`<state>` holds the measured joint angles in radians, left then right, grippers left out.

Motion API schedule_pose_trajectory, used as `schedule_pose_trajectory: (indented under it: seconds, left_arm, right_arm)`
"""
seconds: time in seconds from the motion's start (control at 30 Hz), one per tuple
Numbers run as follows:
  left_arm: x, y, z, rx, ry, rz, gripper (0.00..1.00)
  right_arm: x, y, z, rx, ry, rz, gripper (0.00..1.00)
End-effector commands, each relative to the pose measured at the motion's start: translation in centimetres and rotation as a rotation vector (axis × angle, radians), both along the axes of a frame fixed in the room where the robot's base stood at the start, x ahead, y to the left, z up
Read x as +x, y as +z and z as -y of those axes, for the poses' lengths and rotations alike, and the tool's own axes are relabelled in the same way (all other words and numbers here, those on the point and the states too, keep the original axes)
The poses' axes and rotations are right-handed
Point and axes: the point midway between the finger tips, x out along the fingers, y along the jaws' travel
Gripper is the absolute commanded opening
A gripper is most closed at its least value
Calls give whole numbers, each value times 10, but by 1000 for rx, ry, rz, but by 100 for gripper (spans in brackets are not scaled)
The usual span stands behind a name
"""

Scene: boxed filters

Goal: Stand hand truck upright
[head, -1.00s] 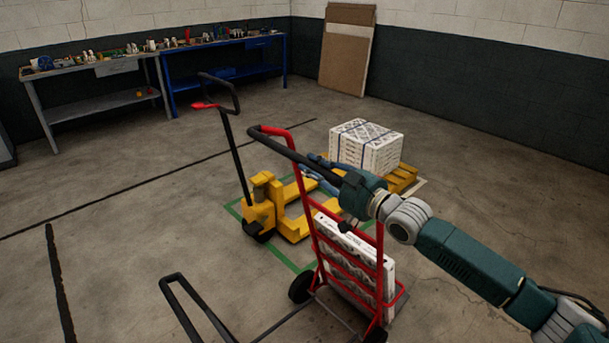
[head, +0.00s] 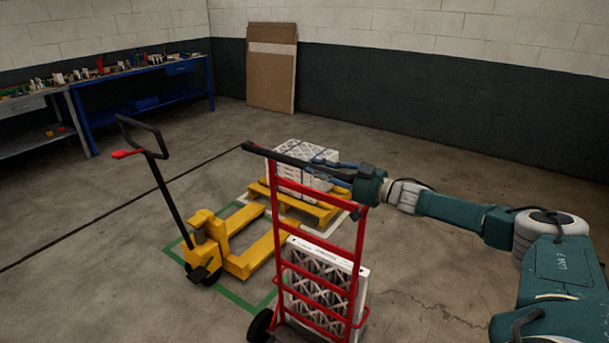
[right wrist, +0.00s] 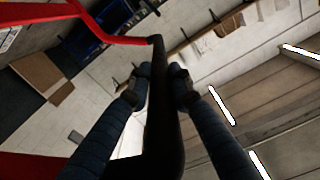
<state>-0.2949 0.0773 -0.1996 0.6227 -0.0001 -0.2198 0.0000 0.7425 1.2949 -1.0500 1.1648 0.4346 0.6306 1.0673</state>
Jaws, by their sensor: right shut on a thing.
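The red hand truck (head: 357,250) stands in front of me in the head view, its frame nearly vertical, leaning slightly. A white boxed filter load (head: 318,262) with dark patterned sides sits low against its frame. One black wheel (head: 261,326) shows at the bottom; the lowest part of the truck is cut off by the picture's edge. My right gripper (head: 328,169) is shut on the truck's black handle (head: 290,158). In the right wrist view, the fingers of the gripper (right wrist: 158,88) lie on both sides of the black handle bar (right wrist: 160,120). My left gripper is out of view.
A yellow pallet jack (head: 205,245) stands left of the truck. Behind, strapped white boxes (head: 297,150) rest on a yellow pallet (head: 325,212). Workbenches (head: 140,108) line the back left; boards (head: 272,75) lean on the wall. The floor at right is mostly clear.

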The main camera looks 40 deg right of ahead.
Motion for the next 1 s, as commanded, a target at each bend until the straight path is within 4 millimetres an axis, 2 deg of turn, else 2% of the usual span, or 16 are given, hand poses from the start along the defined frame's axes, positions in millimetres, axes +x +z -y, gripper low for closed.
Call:
schedule_pose_trajectory:
  seconds: [0.03,0.3,0.33,0.4,0.43,1.0]
  left_arm:
    - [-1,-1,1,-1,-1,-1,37]
    - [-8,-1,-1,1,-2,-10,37]
    - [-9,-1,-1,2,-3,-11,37]
    - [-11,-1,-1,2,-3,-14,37]
    - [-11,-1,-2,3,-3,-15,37]
    - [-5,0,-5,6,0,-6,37]
  right_arm:
    - [0,1,11,-3,-21,-4,0]
    - [0,4,16,-3,-29,-2,0]
    - [0,5,17,-2,-30,-1,22]
    - [0,6,17,-2,-31,0,36]
    - [0,6,17,-3,-31,0,39]
    - [-1,2,15,-5,-26,-4,39]
